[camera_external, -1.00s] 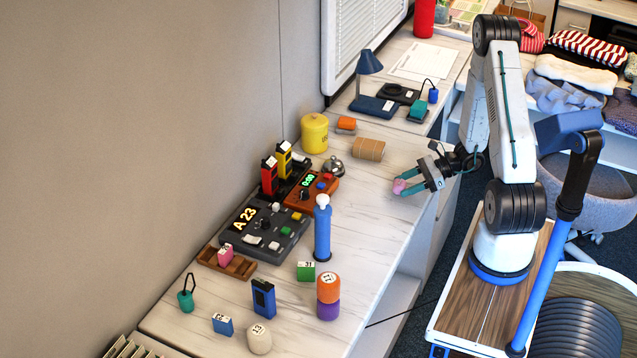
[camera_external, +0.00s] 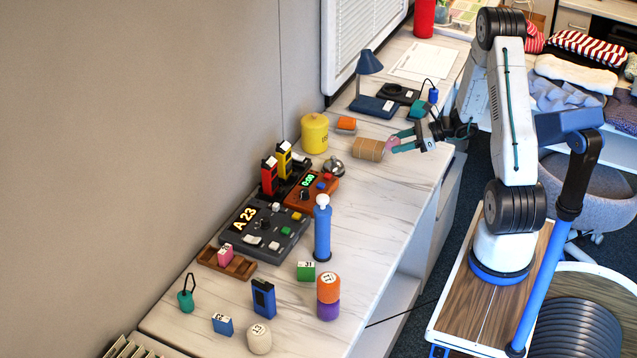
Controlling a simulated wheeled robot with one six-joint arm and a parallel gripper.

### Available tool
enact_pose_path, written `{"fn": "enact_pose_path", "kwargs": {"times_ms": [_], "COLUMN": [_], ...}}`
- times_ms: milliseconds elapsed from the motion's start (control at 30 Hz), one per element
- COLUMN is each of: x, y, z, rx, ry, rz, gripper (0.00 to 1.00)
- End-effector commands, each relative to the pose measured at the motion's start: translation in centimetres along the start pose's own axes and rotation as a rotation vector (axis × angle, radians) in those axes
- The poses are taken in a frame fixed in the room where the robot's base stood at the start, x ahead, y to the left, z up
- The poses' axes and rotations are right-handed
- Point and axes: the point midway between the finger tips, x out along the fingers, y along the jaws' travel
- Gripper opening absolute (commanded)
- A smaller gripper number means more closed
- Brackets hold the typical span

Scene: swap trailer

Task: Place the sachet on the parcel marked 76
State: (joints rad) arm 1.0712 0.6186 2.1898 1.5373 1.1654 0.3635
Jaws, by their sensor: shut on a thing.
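My gripper (camera_external: 394,144) is shut on a small pink thing, which looks like the sachet (camera_external: 391,146). It is held at the fingertips, just right of a brown cardboard parcel (camera_external: 367,149) with a band around it. In this view the pink thing borders the parcel's right end; I cannot tell whether they touch or how high it is held. No number can be read on the parcel, so I cannot confirm the mark 76.
A yellow canister (camera_external: 314,134), an orange roll-like item (camera_external: 346,125) and a silver bell (camera_external: 334,167) stand near the parcel. A blue lamp (camera_external: 371,80) stands behind. A blue bottle (camera_external: 323,230) and several small blocks stand at the front. The counter (camera_external: 395,195) is clear in front of the parcel.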

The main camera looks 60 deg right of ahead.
Motion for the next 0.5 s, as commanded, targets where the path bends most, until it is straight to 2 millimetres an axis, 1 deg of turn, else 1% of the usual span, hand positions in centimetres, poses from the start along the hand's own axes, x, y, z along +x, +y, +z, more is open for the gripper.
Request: {"fn": "enact_pose_path", "kwargs": {"times_ms": [33, 100, 300, 400, 500], "x": [1.0, 2.1, 5.0, 5.8, 6.2], "y": [-1.1, -2.6, -6.3, -7.5, -8.0], "z": [0.2, 0.5, 1.2, 1.4, 1.5], "rx": [-0.003, -0.003, -0.002, -0.002, 0.0], "ry": [0.0, 0.0, -0.001, 0.0, 0.0], "rz": [0.003, 0.002, 0.003, 0.001, 0.001], "gripper": [0.29, 0.29, 0.29, 0.29, 0.29]}}
